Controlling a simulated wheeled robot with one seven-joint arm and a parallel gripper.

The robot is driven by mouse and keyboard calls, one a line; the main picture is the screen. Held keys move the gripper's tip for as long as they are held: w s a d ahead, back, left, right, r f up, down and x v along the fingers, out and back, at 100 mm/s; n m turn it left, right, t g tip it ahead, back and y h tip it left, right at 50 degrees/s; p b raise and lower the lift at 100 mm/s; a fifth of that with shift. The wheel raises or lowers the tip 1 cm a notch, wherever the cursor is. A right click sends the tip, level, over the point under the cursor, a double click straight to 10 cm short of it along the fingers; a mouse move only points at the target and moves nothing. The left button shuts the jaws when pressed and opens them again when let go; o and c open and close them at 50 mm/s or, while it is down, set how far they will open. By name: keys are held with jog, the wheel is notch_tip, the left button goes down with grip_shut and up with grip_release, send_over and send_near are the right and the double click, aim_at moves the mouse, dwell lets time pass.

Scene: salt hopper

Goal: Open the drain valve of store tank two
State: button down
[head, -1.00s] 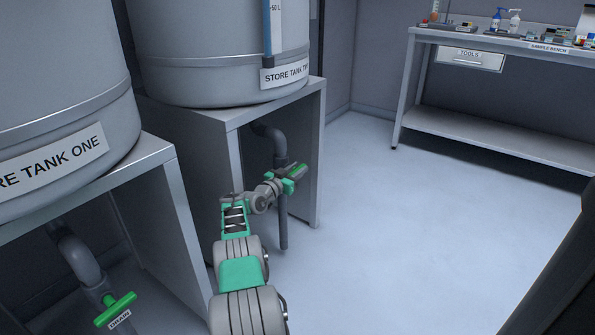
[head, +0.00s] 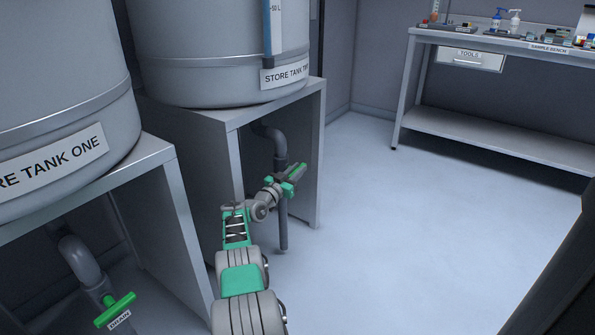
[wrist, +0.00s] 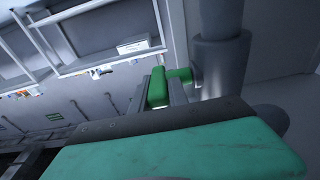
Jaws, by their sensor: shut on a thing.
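Store tank two (head: 215,60) stands on a grey stand in the head view. A grey drain pipe (head: 277,143) comes down beneath it. The green valve handle (head: 300,168) is on this pipe; my gripper (head: 296,172) reaches it from the front and partly hides it. In the wrist view, the handle (wrist: 157,88) sits between the two fingers of my gripper (wrist: 158,95), which is shut on it. Its green stem runs right to the grey pipe (wrist: 222,60). The handle's exact angle to the pipe is hard to tell.
Store tank one (head: 60,90) stands at the left, with its own green drain handle (head: 115,309) below. The stand's side panel (head: 308,160) is close to my gripper. A sample bench (head: 480,110) is at the back right. The floor between is clear.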

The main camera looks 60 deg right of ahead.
jog(key=c, duration=1.3)
grip_release()
jog(key=shift+w+a+r+p, duration=0.1)
jog(key=shift+a+p, duration=0.2)
jog(key=a+p, duration=0.1)
jog(key=a, duration=0.1)
jog(key=a+f+p, duration=0.1)
jog(key=a, duration=0.1)
jog(key=w+a+p, duration=0.1)
jog(key=a, duration=0.2)
jog(key=shift+f, duration=0.15)
